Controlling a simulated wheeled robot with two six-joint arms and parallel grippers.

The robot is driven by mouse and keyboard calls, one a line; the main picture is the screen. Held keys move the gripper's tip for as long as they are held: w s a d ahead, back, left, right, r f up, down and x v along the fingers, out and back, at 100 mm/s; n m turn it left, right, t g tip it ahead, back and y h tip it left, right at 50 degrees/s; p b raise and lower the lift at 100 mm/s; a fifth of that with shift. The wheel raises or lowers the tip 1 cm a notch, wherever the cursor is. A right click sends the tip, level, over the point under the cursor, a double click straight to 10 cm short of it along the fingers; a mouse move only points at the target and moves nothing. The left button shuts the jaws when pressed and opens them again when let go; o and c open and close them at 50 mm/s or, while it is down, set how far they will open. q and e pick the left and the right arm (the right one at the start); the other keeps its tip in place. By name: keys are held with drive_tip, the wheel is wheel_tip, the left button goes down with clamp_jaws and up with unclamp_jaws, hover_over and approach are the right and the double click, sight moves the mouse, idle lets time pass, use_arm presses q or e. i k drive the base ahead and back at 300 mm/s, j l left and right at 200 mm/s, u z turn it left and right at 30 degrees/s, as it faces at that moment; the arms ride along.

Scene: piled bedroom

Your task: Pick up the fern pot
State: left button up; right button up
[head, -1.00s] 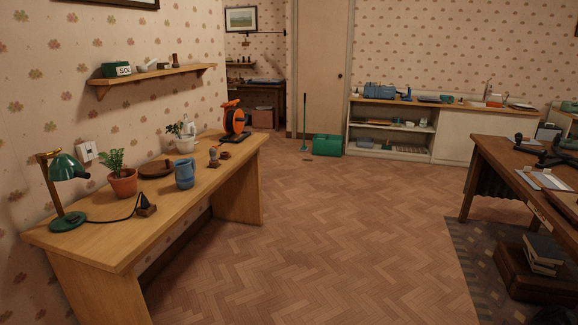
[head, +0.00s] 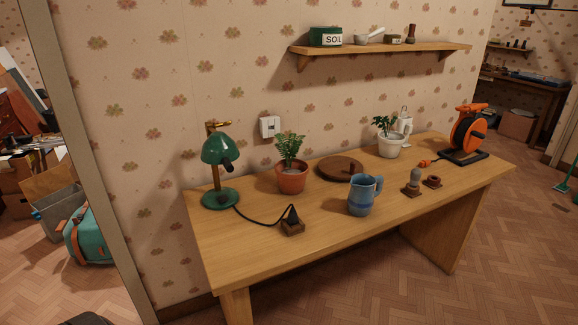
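The fern pot (head: 291,180) is a terracotta pot with a green feathery fern in it. It stands upright on the wooden table (head: 300,245), towards the back and left of centre in the head view. The green desk lamp (head: 219,165) is to its left and a round brown wooden disc (head: 339,169) is to its right. Neither of my grippers shows in the head view.
A blue jug (head: 362,195) stands in front and to the right of the pot. A white pot with a plant (head: 390,144) and an orange reel (head: 468,133) stand farther right. A shelf (head: 385,49) hangs above.

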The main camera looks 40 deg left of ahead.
sight(290, 163)
drive_tip(key=i+l+u, duration=0.1)
drive_tip(key=i+u, duration=0.3)
drive_tip(key=i+l+u, duration=0.2)
drive_tip(key=i+u, duration=0.25)
drive_tip(key=i+l+u, duration=0.25)
drive_tip(key=u, duration=0.15)
drive_tip(key=i+l+u, duration=0.25)
drive_tip(key=l+u, duration=0.15)
drive_tip(key=l, duration=0.1)
